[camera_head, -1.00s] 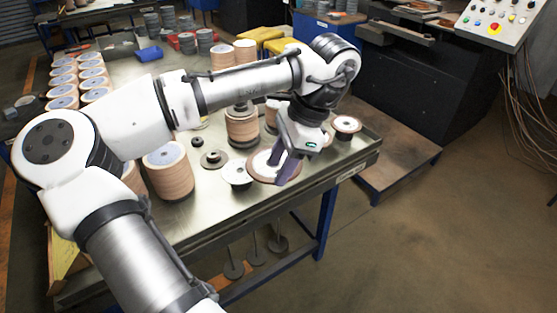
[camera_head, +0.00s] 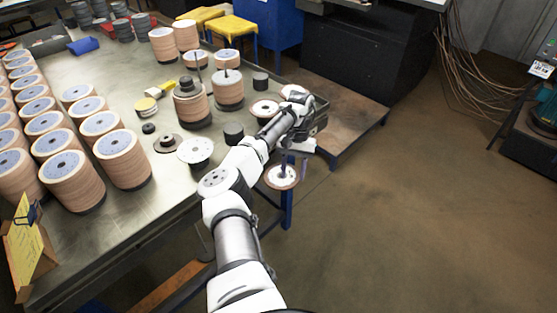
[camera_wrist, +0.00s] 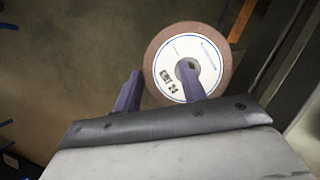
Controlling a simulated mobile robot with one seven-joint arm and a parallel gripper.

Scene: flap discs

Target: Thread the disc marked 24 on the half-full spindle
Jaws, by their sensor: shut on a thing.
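The disc marked GRIT 24 (camera_wrist: 172,88) has a brown rim and a white label. My gripper (camera_wrist: 160,72) is shut on it, with one finger at its centre hole and the other by its rim. In the head view the disc (camera_head: 283,180) hangs label up beyond the table's right edge, below my gripper (camera_head: 293,163). Two disc stacks stand near the table's right side: one with a dark cap (camera_head: 190,108) and one with a short post at its top (camera_head: 228,92). I cannot tell for sure which is the half-full spindle.
White-labelled discs (camera_head: 195,150) and (camera_head: 265,108) sit on low supports on the table (camera_head: 170,190). Black cylinders (camera_head: 233,133) stand near them. Tall disc stacks (camera_head: 122,160) fill the left side. A low platform (camera_head: 345,110) adjoins on the right.

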